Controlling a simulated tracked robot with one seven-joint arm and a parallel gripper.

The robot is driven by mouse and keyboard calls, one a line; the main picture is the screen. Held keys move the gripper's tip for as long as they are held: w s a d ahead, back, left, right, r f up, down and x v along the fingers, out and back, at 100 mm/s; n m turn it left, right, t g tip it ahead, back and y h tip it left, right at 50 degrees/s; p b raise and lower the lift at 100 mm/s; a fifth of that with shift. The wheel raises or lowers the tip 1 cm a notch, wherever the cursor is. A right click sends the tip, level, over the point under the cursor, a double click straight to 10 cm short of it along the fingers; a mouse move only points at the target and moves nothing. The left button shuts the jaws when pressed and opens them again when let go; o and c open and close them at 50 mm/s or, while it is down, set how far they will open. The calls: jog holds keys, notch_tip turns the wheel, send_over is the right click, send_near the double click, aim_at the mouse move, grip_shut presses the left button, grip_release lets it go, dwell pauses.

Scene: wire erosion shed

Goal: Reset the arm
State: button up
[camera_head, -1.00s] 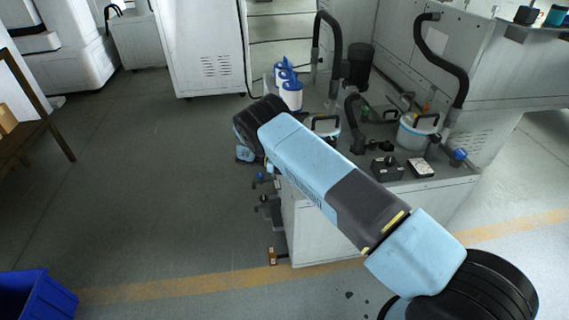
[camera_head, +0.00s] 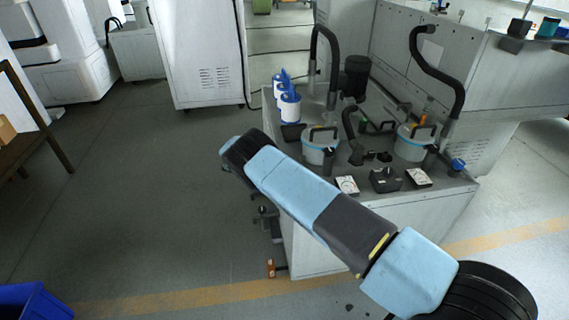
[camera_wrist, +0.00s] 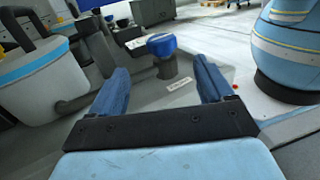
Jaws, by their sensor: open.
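My arm (camera_head: 310,205) stretches from the lower right of the head view up to a dark joint at its upper left end, beside and partly in front of the bench. My gripper (camera_wrist: 160,68) shows in the wrist view, its two blue fingers wide apart with nothing held between them. A blue-topped knob on a dark stem (camera_wrist: 163,50) stands beyond the fingers, apart from them. A grey bucket with a blue band (camera_wrist: 42,75) stands close to the left of the gripper. In the head view I cannot make out the gripper.
The grey bench (camera_head: 445,200) carries a left bucket (camera_head: 319,150), a right bucket (camera_head: 412,145), blue-and-white bottles (camera_head: 289,106), hoses and small black boxes. A white cabinet (camera_head: 202,55) stands behind. A blue bin (camera_head: 32,303) is at lower left. The floor left of the bench is open.

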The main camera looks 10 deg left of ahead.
jog(key=w+d+r+m+y, duration=0.1)
jog(key=d+r+m+y, duration=0.15)
jog(key=d+r, duration=0.5)
jog(key=d+r+m+g+y, duration=0.1)
jog(key=d+r+y, duration=0.25)
jog(key=r, duration=0.75)
jog(key=w+d+r+m+y, duration=0.1)
jog(key=d+r+m+y, duration=0.15)
jog(key=d+r, duration=0.5)
jog(key=s+d+r+m+t+y, duration=0.1)
jog(key=s+d+r+m+y, duration=0.2)
jog(key=s+r, duration=0.4)
jog(key=s+d+r+t+y, duration=0.1)
jog(key=s+d+r+y, duration=0.25)
jog(key=d+r, duration=0.35)
jog(key=s+d+r+m+t+y, duration=0.1)
jog(key=s+r+m+t, duration=0.1)
jog(key=s, duration=0.7)
jog(key=s+d+r+m+t, duration=0.2)
jog(key=s+t, duration=0.1)
jog(key=s, duration=0.6)
jog(key=s+d+r+m+t+y, duration=0.1)
jog(key=s+d+r+m+t, duration=0.1)
jog(key=s, duration=0.8)
jog(key=shift+m+t+y, duration=0.3)
jog(key=shift+t, duration=0.4)
jog(key=shift+r, duration=0.1)
jog(key=shift+c, duration=0.4)
